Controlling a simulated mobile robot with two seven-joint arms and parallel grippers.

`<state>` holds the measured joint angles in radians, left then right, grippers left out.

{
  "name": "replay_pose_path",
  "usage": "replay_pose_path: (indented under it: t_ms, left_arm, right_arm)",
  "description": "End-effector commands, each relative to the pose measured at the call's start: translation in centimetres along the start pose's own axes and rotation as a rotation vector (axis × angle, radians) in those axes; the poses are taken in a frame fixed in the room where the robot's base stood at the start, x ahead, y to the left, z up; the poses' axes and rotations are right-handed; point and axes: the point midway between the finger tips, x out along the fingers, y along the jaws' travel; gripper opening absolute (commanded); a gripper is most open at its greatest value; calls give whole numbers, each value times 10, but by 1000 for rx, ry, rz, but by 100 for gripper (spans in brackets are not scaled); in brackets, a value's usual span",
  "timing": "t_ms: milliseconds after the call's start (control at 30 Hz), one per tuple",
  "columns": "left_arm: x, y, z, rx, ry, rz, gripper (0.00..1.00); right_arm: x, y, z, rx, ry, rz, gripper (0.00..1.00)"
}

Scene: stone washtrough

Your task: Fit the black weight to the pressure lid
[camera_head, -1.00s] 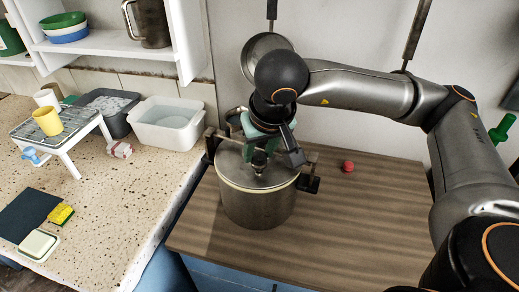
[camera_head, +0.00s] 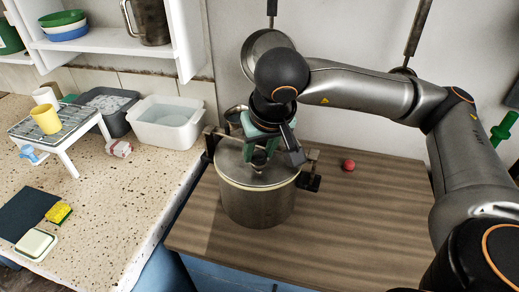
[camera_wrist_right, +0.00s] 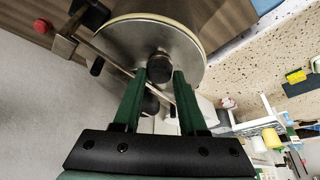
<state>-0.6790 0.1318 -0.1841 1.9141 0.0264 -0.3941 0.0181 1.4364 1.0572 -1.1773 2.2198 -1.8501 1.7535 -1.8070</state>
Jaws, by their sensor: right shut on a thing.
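A steel pot (camera_head: 257,207) stands on the wooden worktop, with the round metal pressure lid (camera_head: 232,169) on it. The lid also fills the top of the right wrist view (camera_wrist_right: 190,50). My right gripper (camera_head: 260,160) reaches down from above to the middle of the lid. Its two green fingers (camera_wrist_right: 165,73) are shut on the small round black weight (camera_wrist_right: 158,66), which shows at the fingertips over the lid. The fingers partly cover the weight in the head view, and I cannot tell whether it touches the lid. My left gripper is not in view.
A clamp bar with black ends (camera_head: 310,183) runs by the pot. The speckled counter at left holds a white basin (camera_head: 165,122), a rack (camera_head: 62,122) and a sponge (camera_head: 59,213).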

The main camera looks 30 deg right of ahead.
Motion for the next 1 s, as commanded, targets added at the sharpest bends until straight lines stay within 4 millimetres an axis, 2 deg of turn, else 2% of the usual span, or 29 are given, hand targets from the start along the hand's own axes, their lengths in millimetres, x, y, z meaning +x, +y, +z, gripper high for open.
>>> replay_pose_path:
  t_ms: [1000]
  left_arm:
    - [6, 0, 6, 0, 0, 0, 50]
  right_arm:
    - [4, 0, 2, 0, 0, 0, 0]
